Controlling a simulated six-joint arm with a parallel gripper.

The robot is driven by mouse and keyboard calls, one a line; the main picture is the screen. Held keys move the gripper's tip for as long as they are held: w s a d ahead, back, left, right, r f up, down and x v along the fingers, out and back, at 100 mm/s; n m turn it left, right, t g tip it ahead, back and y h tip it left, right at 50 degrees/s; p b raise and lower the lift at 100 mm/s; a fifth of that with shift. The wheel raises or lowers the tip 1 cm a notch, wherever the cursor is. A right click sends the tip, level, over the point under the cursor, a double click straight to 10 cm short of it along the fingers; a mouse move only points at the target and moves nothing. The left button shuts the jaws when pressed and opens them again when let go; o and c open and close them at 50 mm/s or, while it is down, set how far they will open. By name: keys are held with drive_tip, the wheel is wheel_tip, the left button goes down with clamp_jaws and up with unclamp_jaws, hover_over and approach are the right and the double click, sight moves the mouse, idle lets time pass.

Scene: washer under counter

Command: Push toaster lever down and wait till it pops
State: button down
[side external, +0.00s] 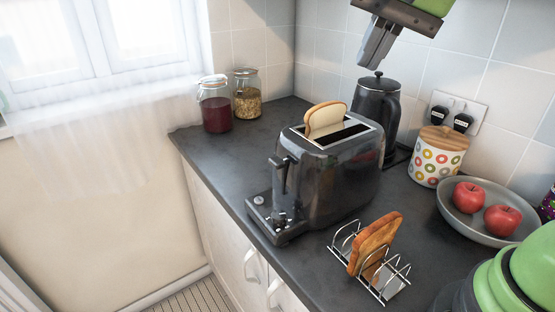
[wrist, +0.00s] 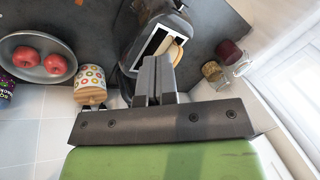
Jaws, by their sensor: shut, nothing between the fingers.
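A black toaster (side external: 330,180) stands on the dark counter, with a slice of bread (side external: 325,119) sticking up out of its top. Its lever (side external: 281,172) is at the upper part of the end face, above a base with knobs. In the wrist view the toaster (wrist: 141,42) shows beyond the fingers, with the bread (wrist: 175,52) in it; the lever is not visible there. My gripper (side external: 368,64) is shut and empty, high above the counter behind the toaster and over the kettle. The shut fingers also show in the wrist view (wrist: 155,78).
A wire rack (side external: 385,288) with toast stands in front of the toaster. A black kettle (side external: 377,105), a patterned canister (side external: 437,165) and an apple bowl (side external: 470,222) stand behind and right. Two jars (side external: 215,110) (side external: 247,100) stand back left. The counter left of the toaster is clear.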

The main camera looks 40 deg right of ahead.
drive_tip(key=w+a+f+m+g+h, duration=0.1)
drive_tip(key=w+a+f+m+g, duration=0.25)
drive_tip(key=w, duration=0.55)
drive_tip(key=m+h, duration=0.1)
drive_tip(key=m, duration=0.5)
approach(275, 161)
drive_tip(key=shift+w+a+f+n, duration=0.1)
drive_tip(key=shift+n, duration=0.15)
drive_tip(key=shift+d+f, duration=0.15)
drive_tip(key=shift+f, duration=1.55)
drive_tip(key=shift+d+f, duration=0.2)
drive_tip(key=shift+f, duration=1.55)
